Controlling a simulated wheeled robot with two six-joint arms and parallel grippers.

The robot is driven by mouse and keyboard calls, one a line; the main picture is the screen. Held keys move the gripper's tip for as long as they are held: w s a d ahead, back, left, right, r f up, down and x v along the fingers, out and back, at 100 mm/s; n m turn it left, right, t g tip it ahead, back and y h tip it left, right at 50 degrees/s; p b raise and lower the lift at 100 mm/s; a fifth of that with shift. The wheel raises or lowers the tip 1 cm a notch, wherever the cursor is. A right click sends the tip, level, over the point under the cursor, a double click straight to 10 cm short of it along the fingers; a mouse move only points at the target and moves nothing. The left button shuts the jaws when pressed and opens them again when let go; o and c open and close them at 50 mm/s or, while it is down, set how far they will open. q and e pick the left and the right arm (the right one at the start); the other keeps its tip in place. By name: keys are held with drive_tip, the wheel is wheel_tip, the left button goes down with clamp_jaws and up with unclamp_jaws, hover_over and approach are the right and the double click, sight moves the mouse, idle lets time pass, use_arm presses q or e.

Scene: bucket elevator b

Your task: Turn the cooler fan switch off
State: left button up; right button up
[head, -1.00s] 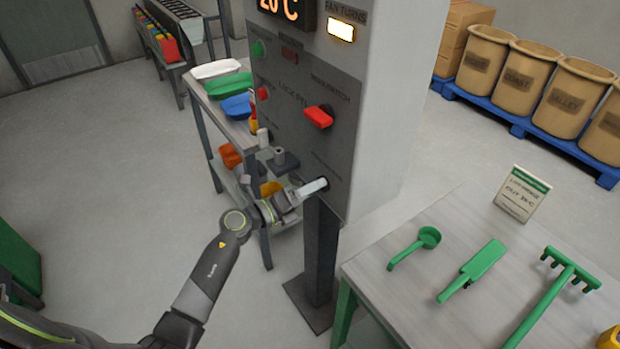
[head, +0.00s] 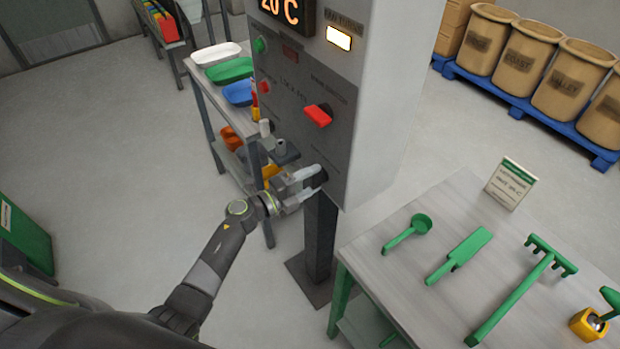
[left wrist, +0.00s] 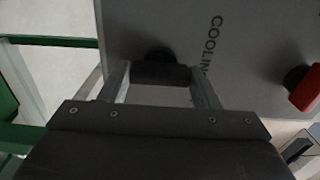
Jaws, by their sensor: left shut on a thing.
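The cooler fan switch is a black knob (left wrist: 160,72) on the grey control panel (head: 335,150), beside lettering that begins "COOLIN" in the left wrist view. My left gripper (head: 314,180) is at the panel's lower part, with one finger on each side of the knob, shut on it. In the head view the fingers mostly cover the knob. The lamp (head: 339,38) under the "FAN TURNS" label is lit. My right gripper is in neither view.
A red switch handle (head: 318,115) sits above my gripper on the same panel. A shelf with trays (head: 229,70) stands left of the panel. A table (head: 400,275) with green tools stands to the right, near the panel post.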

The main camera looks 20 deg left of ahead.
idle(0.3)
use_arm(q)
drive_tip(key=o, duration=0.8)
drive_tip(key=shift+o, duration=0.9)
drive_tip(key=b+v, duration=0.5)
drive_tip(key=v, duration=1.2)
drive_tip(key=shift+s, duration=0.2)
drive_tip(key=shift+a+f, duration=0.1)
drive_tip(key=shift+a, duration=0.05)
